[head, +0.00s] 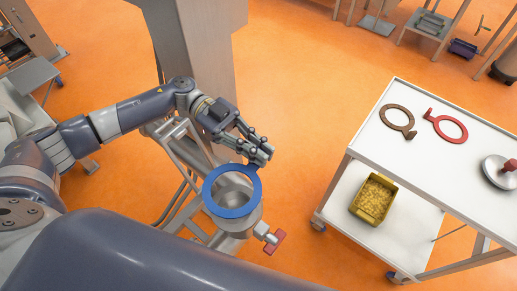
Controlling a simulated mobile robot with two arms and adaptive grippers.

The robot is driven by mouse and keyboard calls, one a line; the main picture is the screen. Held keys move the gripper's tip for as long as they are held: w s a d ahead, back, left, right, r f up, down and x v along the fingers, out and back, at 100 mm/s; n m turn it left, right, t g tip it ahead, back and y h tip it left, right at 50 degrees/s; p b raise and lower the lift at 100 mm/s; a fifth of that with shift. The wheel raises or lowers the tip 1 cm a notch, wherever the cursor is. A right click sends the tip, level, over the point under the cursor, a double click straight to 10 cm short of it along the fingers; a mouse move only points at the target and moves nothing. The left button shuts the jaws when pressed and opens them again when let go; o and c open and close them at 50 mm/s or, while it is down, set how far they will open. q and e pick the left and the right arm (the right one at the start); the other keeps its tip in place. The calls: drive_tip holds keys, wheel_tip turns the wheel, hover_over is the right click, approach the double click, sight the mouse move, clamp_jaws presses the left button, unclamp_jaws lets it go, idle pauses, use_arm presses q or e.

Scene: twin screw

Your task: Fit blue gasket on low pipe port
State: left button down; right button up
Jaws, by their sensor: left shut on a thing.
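The blue gasket (207,188) is a flat ring with a short tab at its upper right. My left gripper (262,158) is shut on that tab. The ring lies over the open top of the grey metal pipe port (238,224), and the port's opening shows through it. The ring looks shifted a little to the left of the port's rim; I cannot tell whether it touches the rim. My right gripper is not in view.
A red valve handle (274,242) sticks out right of the port. A grey column (200,45) stands behind my left arm. A white cart (400,160) at right carries a brown gasket (389,122), a red gasket (464,131) and a metal lid (494,174); a yellow bin (374,200) sits below.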

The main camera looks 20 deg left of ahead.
use_arm(q)
drive_tip(key=shift+f, duration=0.3)
drive_tip(key=shift+f+b, duration=0.3)
drive_tip(key=shift+b, duration=0.2)
wheel_tip(320, 180, down, 8)
drive_tip(key=b, duration=0.6)
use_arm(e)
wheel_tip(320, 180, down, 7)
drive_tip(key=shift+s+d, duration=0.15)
use_arm(q)
drive_tip(key=shift+f, duration=0.45)
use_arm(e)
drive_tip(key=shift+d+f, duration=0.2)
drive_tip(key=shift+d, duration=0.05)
use_arm(q)
drive_tip(key=c, duration=1.6)
unclamp_jaws()
drive_tip(key=shift+c, duration=0.2)
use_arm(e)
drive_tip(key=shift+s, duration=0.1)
